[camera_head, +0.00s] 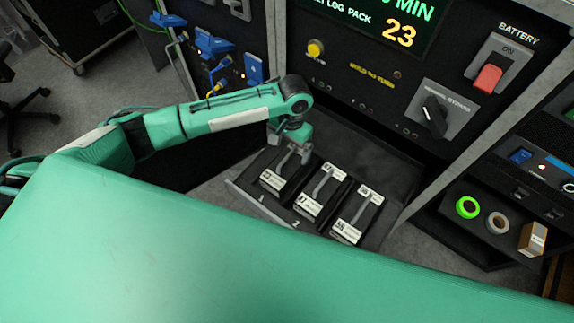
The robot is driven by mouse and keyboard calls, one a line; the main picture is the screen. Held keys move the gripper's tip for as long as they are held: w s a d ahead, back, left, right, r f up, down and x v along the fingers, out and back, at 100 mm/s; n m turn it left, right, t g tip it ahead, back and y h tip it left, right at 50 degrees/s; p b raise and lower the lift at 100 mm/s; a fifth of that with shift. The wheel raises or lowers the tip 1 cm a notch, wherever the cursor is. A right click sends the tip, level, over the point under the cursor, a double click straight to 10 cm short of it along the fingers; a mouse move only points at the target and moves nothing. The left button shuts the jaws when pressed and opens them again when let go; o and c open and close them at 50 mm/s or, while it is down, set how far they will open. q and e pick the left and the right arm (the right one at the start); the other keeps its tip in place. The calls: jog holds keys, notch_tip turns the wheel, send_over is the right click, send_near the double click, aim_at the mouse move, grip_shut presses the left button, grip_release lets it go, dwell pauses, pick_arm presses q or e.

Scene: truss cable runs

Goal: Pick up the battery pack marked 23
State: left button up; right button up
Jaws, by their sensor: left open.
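Three black battery packs with grey handles and white labels stand side by side in a dark tray (262,209). The left pack (272,187) has a label that is small and seems to read 23. The middle pack (317,193) seems to be marked 47, and the right pack (356,214) seems to be marked 56. My left gripper (293,156) is open at the handle of the left pack, pointing down, and hides its rear part. I cannot tell whether the fingers touch the handle. My right gripper is not in view.
A screen (385,25) above shows 23. A panel below it carries a yellow knob (315,49), a black rotary switch (434,109) and a red battery switch (487,78). Tape rolls (467,207) and a small box (532,239) sit on a right shelf.

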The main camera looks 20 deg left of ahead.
aim_at(286, 164)
pick_arm(q)
notch_tip(286, 164, down, 3)
jog(key=shift+a+f, duration=0.1)
jog(key=shift+f, duration=0.1)
jog(key=shift+s+a+f, duration=0.1)
jog(key=shift+s+f, duration=0.1)
jog(key=shift+f, duration=1.35)
jog(key=shift+s+f, duration=0.2)
jog(key=shift+f, duration=1.35)
jog(key=c, duration=1.8)
jog(key=shift+w, duration=0.1)
jog(key=shift+c, duration=0.6)
jog(key=shift+r, duration=0.15)
